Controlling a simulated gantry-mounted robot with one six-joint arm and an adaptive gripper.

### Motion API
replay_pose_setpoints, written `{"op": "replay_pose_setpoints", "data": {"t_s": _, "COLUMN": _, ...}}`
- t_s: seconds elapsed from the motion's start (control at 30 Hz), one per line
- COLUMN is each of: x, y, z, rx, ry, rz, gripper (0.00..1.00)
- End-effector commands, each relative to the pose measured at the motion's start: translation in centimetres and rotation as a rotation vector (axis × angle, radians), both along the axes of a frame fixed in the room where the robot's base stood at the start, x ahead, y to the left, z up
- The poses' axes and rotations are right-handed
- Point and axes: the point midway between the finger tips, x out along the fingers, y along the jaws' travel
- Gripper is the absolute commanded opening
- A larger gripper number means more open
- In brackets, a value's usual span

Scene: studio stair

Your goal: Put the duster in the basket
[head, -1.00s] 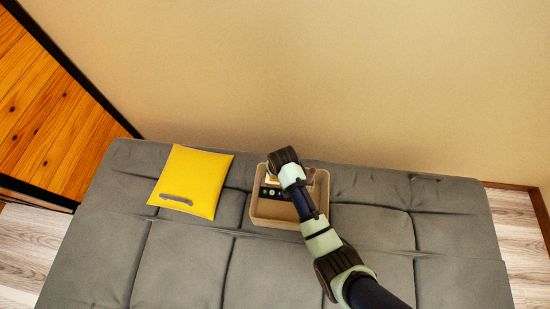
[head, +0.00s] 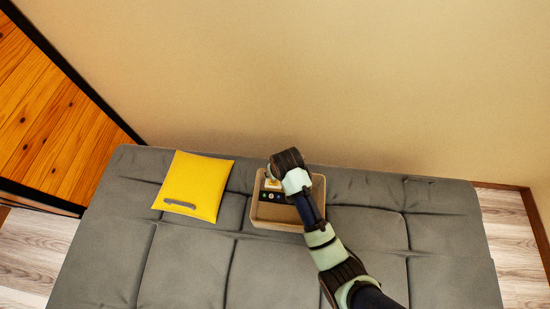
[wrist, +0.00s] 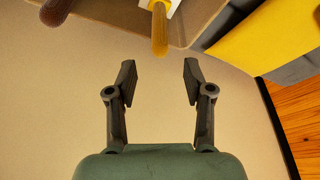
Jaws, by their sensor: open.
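The basket (head: 277,223) is an open tan box on the grey sofa, below and in front of my arm's end in the head view. My gripper (wrist: 158,76) is open and empty in the wrist view, with plain wall between its fingers. Beyond its tips, the basket rim (wrist: 215,22) crosses the top of the picture. A yellow handle (wrist: 160,32) with a white part and a brown handle (wrist: 55,12) stick out over the rim there. I cannot tell whether either belongs to the duster. My wrist hides part of the basket in the head view.
A dark item with small coloured dots (head: 270,196) lies in the basket. A yellow cushion (head: 200,180) lies left of it, with a grey elongated thing (head: 180,204) on it. The wall (head: 350,90) stands close behind. The sofa's front and right are clear.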

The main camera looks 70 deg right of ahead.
Motion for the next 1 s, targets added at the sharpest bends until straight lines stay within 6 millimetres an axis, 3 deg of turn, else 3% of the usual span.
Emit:
{"op": "replay_pose_setpoints", "data": {"t_s": 0.13, "x": -0.3, "y": 0.4, "z": 1.7, "rx": -0.001, "ry": -0.001, "rz": 0.0, "gripper": 0.52}}
{"op": "replay_pose_setpoints", "data": {"t_s": 0.63, "x": -0.3, "y": 0.5, "z": 1.8, "rx": 0.0, "ry": 0.0, "rz": 0.001, "gripper": 0.52}}
{"op": "replay_pose_setpoints", "data": {"t_s": 0.73, "x": 1.3, "y": 1.3, "z": 2.9, "rx": -0.025, "ry": -0.023, "rz": 0.041, "gripper": 0.52}}
{"op": "replay_pose_setpoints", "data": {"t_s": 0.77, "x": 2.4, "y": 2.0, "z": 3.8, "rx": -0.043, "ry": -0.04, "rz": 0.072, "gripper": 0.52}}
{"op": "replay_pose_setpoints", "data": {"t_s": 0.87, "x": 8.0, "y": 6.6, "z": 8.6, "rx": -0.131, "ry": -0.138, "rz": 0.236, "gripper": 0.52}}
{"op": "replay_pose_setpoints", "data": {"t_s": 0.9, "x": 10.4, "y": 9.5, "z": 11.1, "rx": -0.173, "ry": -0.193, "rz": 0.32, "gripper": 0.52}}
{"op": "replay_pose_setpoints", "data": {"t_s": 0.97, "x": 13.3, "y": 14.4, "z": 15.2, "rx": -0.231, "ry": -0.287, "rz": 0.448, "gripper": 0.52}}
{"op": "replay_pose_setpoints", "data": {"t_s": 1.0, "x": 14.7, "y": 17.8, "z": 17.8, "rx": -0.264, "ry": -0.352, "rz": 0.528, "gripper": 0.52}}
